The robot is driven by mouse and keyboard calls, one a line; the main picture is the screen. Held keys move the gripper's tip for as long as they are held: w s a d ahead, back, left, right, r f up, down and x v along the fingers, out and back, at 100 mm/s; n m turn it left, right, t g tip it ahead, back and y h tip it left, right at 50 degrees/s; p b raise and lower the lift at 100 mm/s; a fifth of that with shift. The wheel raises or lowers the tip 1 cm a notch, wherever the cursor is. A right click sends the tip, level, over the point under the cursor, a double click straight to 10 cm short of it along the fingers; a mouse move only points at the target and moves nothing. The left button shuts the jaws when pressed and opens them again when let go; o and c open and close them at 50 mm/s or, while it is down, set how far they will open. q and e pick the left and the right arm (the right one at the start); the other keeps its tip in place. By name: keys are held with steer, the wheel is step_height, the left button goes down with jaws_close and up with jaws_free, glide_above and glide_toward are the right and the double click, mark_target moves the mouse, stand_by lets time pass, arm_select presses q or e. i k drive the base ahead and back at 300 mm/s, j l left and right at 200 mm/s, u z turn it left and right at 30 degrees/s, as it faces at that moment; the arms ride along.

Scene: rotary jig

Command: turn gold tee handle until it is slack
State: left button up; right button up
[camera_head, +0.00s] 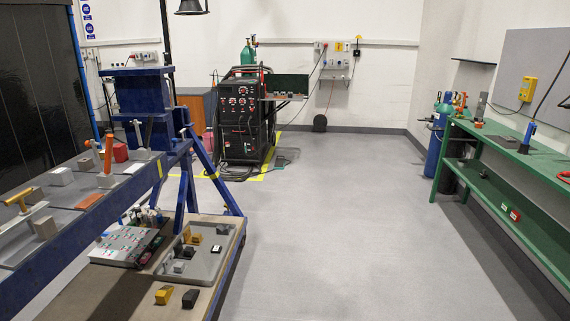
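A gold tee handle (19,198) stands upright near the left edge of the view, on a long grey jig top (75,200) with blue sides. Its crossbar slants slightly, and its short stem goes down toward a pale bar beneath it. From here I cannot tell whether it is tight or slack. An orange upright handle (108,154) and a grey tee handle (138,133) stand farther along the same jig. Neither of my grippers shows in this view, and nothing touches the gold handle.
Below the jig, a wooden shelf (110,290) holds a grey tray (217,262) with small blocks. A black welding machine (240,120) stands at the back. A green workbench (500,143) lines the right wall. The grey floor (330,230) between is clear.

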mark_target(19, 197)
steer(key=i+u, duration=0.45)
steer(key=i+l+u, duration=0.1)
steer(key=i+u, duration=0.3)
steer(key=i+l+u, duration=0.3)
steer(key=i+u, duration=0.15)
